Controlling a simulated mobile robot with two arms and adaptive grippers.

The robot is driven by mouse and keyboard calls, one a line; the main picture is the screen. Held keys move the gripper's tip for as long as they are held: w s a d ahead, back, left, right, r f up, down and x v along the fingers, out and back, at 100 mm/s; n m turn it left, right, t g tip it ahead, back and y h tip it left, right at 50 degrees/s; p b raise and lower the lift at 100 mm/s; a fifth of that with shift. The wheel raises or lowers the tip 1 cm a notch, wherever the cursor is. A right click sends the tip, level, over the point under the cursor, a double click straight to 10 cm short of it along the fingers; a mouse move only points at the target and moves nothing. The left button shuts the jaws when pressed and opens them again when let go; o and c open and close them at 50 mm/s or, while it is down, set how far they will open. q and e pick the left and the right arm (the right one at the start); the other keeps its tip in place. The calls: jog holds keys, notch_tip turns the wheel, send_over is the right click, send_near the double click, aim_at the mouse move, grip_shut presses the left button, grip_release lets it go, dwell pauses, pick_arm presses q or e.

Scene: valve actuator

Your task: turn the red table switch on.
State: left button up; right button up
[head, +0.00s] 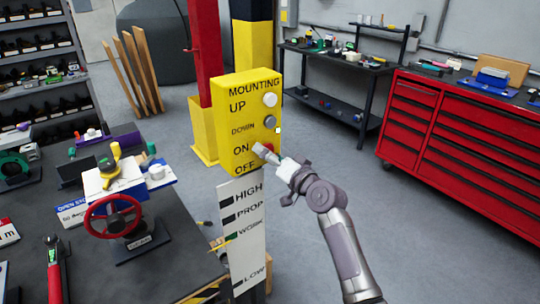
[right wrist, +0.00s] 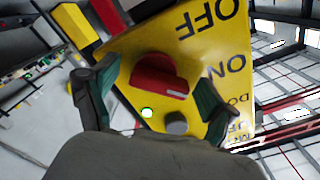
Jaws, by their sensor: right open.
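The red switch (head: 269,148) is on the yellow control box (head: 236,120), beside the ON and OFF labels, partly hidden by my right gripper in the head view. In the right wrist view the red switch (right wrist: 158,76) is a round knob with a raised grip and a pale mark at one end. My right gripper (head: 264,152) is open, with its fingers (right wrist: 154,92) on either side of the knob. I cannot tell whether they touch it. My left gripper is not in view.
A white button (head: 270,99) and a grey button (head: 270,122) sit above the switch. A small green light (head: 278,130) glows near it. A workbench with a red handwheel (head: 112,216) is at left. A red tool cabinet (head: 440,130) stands at right, with open floor between.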

jog(key=v, duration=1.2)
